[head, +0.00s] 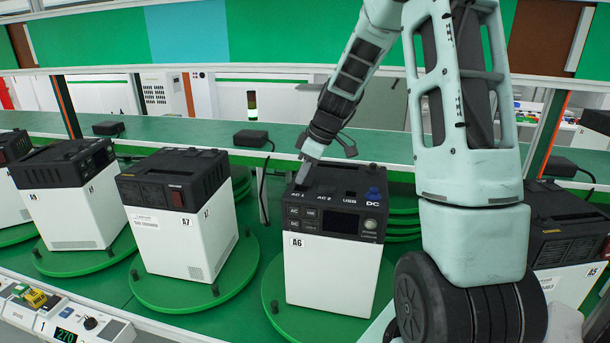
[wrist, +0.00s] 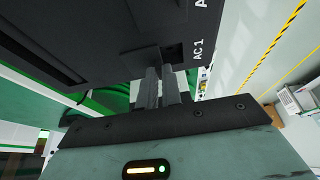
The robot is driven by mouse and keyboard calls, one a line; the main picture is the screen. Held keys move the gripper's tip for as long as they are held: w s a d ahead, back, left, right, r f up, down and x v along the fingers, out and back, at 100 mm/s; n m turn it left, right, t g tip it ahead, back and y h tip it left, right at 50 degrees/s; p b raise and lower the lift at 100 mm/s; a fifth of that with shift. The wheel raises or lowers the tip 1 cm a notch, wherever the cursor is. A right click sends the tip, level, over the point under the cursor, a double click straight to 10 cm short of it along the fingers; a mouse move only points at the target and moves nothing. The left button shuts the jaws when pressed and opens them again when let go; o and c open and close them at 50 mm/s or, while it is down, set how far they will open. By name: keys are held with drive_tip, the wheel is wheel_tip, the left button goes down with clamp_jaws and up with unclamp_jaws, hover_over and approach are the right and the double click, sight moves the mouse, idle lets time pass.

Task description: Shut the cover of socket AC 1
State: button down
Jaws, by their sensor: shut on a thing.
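The power unit A6 (head: 325,275) stands upright on a green turntable, white below with a black top. Its top edge carries the labels AC 1, AC 2, USB and DC. My gripper (head: 304,172) reaches down to the top at the AC 1 end. In the wrist view my gripper (wrist: 162,78) has its two dark fingers close together beside the AC 1 label, at the dark socket recess (wrist: 174,52). It is shut on the small dark AC 1 cover (wrist: 143,56), which is mostly hidden by the fingers. Its exact angle cannot be told.
Units A7 (head: 175,215) and A9 (head: 72,205) stand to the left and A5 (head: 568,245) to the right. A green shelf (head: 200,131) with small black boxes runs behind. A control panel (head: 65,320) lies at the lower left.

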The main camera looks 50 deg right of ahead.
drive_tip(key=shift+s+a+b, duration=0.45)
drive_tip(key=shift+a, duration=0.35)
drive_tip(key=shift+s+a+b, duration=0.4)
drive_tip(key=shift+s+a, duration=0.05)
drive_tip(key=shift+a, duration=0.3)
drive_tip(key=c, duration=1.6)
unclamp_jaws()
drive_tip(key=shift+a, duration=0.1)
drive_tip(key=shift+o, duration=0.2)
drive_tip(key=shift+r, duration=0.1)
drive_tip(key=shift+s+d+r, duration=0.15)
drive_tip(key=shift+d+r, duration=0.05)
drive_tip(key=shift+r, duration=0.05)
drive_tip(key=b+v, duration=0.3)
drive_tip(key=v, duration=1.3)
drive_tip(key=shift+s+r+b, duration=0.15)
drive_tip(key=shift+r+b, duration=0.2)
drive_tip(key=shift+f, duration=0.1)
